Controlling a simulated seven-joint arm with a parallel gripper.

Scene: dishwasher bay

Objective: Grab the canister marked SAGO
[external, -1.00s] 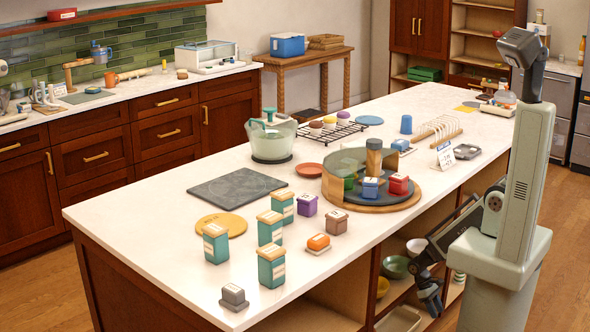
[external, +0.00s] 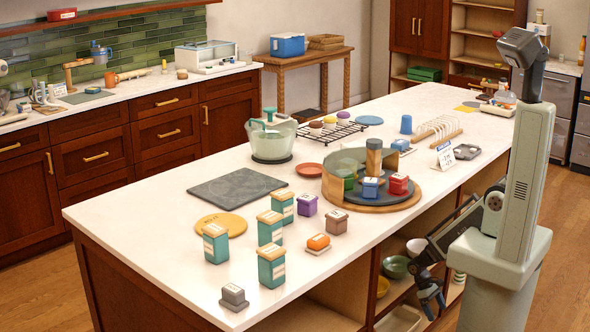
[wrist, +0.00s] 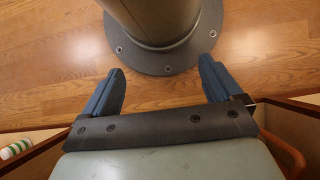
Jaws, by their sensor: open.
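Several teal canisters with wooden lids and pale labels stand upright on the near left part of the island: a left one (external: 216,246), a middle one (external: 269,231), a back one (external: 282,208) and a front one (external: 272,270). Their label writing is too small to read, so I cannot tell which is marked SAGO. My gripper (external: 432,300) hangs low beside the island's right side, below the counter top and well away from the canisters. In the wrist view my gripper (wrist: 161,66) is open and empty, with its blue fingers apart over the wood floor.
The island top (external: 150,240) stands between my gripper and the canisters. A turntable (external: 372,205) with a curved screen is farther right. Open shelves hold bowls (external: 395,267).

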